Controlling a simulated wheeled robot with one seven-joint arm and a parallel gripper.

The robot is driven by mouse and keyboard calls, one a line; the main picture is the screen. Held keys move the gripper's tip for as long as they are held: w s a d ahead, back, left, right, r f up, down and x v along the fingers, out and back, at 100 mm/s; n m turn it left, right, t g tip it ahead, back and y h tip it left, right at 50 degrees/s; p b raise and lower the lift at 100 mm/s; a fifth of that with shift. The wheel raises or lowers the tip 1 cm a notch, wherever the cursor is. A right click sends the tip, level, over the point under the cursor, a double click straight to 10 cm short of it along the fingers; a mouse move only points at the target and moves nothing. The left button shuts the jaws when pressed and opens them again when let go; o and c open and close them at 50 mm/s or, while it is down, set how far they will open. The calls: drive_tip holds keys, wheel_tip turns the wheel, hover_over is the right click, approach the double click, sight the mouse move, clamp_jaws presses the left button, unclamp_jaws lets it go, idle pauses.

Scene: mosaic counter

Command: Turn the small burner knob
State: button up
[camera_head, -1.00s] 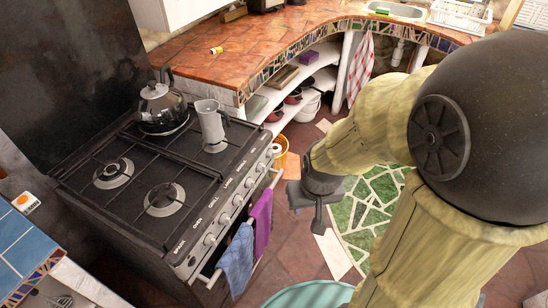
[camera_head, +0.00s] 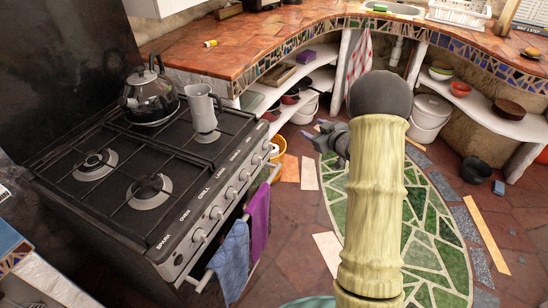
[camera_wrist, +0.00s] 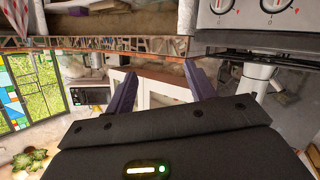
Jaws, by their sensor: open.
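The small burner knob (camera_head: 244,175) is one of a row of pale round knobs on the slanted front panel of the dark stove (camera_head: 100,220). Printed labels run along the panel above them, too small to read surely. My gripper (camera_head: 314,132) is to the right of the stove, apart from the knobs, and partly hidden behind my forearm. In the wrist view my gripper (camera_wrist: 162,90) is open, with nothing between its dark fingers. Two knobs, cut by the top edge, show on the white panel (camera_wrist: 245,12) at the upper right; I cannot tell which they are.
A kettle (camera_head: 150,98) and a grey jug (camera_head: 203,110) stand on the stove. Blue (camera_head: 232,262) and purple (camera_head: 259,220) towels hang on its front rail. The tiled counter (camera_head: 255,45) curves behind, with a yellow bucket (camera_head: 279,155) below. Open floor lies right of the stove.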

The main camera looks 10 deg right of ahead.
sight(269, 146)
drive_tip(key=s+d+f+n+g+y+b, duration=0.1)
drive_tip(key=s+f+n+y+b, duration=0.3)
drive_tip(key=f+y, duration=0.5)
wheel_tip(269, 146, down, 3)
drive_tip(key=shift+s+f+n+g, duration=0.15)
drive_tip(key=shift+s+n+g, duration=0.05)
drive_tip(key=shift+n+g, duration=0.4)
drive_tip(key=b+x, duration=0.1)
drive_tip(key=x, duration=1.6)
drive_tip(key=shift+w+a+b, duration=0.15)
drive_tip(key=shift+w+b, duration=0.05)
drive_tip(key=shift+b, duration=0.2)
drive_tip(key=c, duration=1)
